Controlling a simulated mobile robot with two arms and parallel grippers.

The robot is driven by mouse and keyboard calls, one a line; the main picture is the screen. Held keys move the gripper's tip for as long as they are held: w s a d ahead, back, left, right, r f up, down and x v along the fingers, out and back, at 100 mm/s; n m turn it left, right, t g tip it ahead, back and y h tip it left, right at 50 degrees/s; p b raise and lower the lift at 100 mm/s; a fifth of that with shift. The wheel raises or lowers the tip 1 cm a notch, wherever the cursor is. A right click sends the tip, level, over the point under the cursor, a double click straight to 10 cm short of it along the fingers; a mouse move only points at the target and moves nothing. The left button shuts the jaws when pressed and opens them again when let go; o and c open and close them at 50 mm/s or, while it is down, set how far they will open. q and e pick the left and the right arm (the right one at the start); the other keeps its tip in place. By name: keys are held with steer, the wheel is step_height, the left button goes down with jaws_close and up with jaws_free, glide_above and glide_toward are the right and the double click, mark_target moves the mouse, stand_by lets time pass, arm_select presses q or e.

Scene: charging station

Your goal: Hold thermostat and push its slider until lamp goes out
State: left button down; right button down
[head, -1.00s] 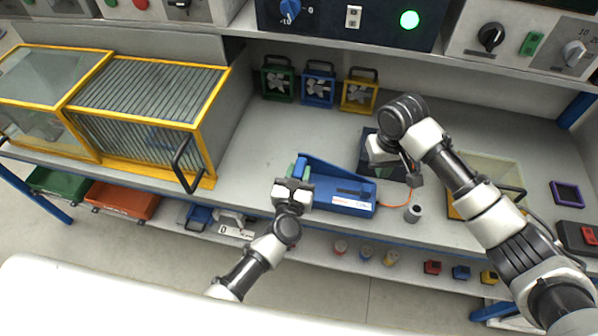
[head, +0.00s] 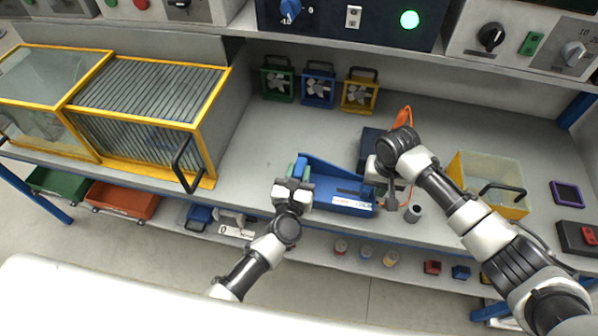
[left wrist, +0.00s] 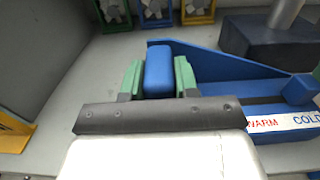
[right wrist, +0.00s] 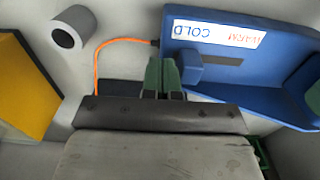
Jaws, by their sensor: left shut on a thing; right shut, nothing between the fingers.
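The thermostat (head: 338,192) is a blue base with a WARM/COLD label and an upright blue handle (left wrist: 158,72). My left gripper (head: 298,175) is shut on this handle, one green fingertip on each side. The blue slider (right wrist: 192,66) sits by the COLD end of its dark slot; it also shows in the left wrist view (left wrist: 298,90). My right gripper (right wrist: 162,76) is shut and empty, close beside the slider on its COLD side; I cannot tell whether they touch. The round lamp (head: 409,19) on the dark upper panel glows green.
An orange cable (right wrist: 110,43) runs from the thermostat's end. A grey cylinder (head: 413,213) and a yellow-edged bin (head: 490,178) stand to its right. A dark box (head: 371,146) is behind it. Small fans (head: 318,88) stand at the back; a yellow-framed cage (head: 150,110) is left.

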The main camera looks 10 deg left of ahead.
steer(key=shift+f, duration=0.75)
steer(key=shift+w+a, duration=0.1)
steer(key=shift+a, duration=1.2)
stand_by(6.0)
